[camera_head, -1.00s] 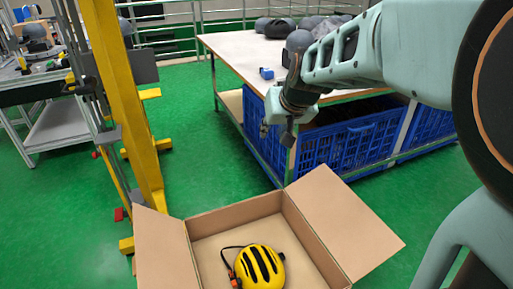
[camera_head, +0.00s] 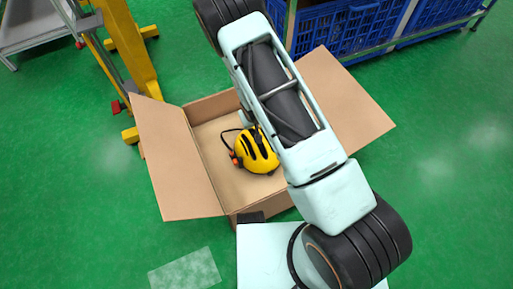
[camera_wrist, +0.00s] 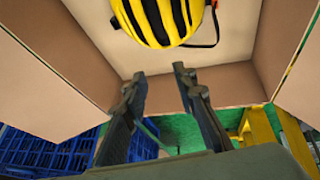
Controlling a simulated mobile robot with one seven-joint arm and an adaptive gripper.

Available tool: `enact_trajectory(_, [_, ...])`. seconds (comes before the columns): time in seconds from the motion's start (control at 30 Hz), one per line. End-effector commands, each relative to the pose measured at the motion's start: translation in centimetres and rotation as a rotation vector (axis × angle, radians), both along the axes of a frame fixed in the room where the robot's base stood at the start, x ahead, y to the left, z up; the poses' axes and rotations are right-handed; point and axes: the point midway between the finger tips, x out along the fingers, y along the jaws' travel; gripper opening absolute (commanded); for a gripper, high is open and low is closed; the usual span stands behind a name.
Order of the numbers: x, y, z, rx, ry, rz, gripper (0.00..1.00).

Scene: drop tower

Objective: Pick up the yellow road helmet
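The yellow road helmet (camera_head: 262,158) with black vents lies in an open cardboard box (camera_head: 176,160) on the floor. In the wrist view the helmet (camera_wrist: 150,14) is at the top edge, partly cut off, with a dark strap at its right. My gripper (camera_wrist: 158,76) shows there with two fingers apart and nothing between them. The fingertips point toward the helmet, with a visible gap of box surface between. In the head view my arm reaches over the box and hides most of the gripper and the helmet's right side.
The box flaps stand open to the left and right. A yellow post (camera_head: 138,52) stands behind at the left. Blue crates (camera_head: 345,28) under a bench are behind at the right. Green floor (camera_head: 440,150) is clear at the right.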

Motion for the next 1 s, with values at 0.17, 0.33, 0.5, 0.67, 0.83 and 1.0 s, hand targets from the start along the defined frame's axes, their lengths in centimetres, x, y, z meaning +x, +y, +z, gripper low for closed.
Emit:
enact_trajectory(0.17, [-3.3, -0.2, -5.1, 0.019, 0.043, 0.01, 0.26])
enact_trajectory(0.33, [-4.1, -0.2, -7.3, 0.029, 0.053, 0.014, 0.26])
enact_trajectory(0.5, [-3.1, -0.1, -10.0, 0.029, 0.054, 0.014, 0.26])
enact_trajectory(0.67, [-2.3, 0.0, -11.5, 0.029, 0.053, 0.014, 0.26])
enact_trajectory(0.83, [-1.7, -0.1, -12.8, 0.029, 0.053, 0.014, 0.26])
enact_trajectory(1.0, [-0.5, -0.3, -15.3, 0.029, 0.053, 0.014, 0.26])
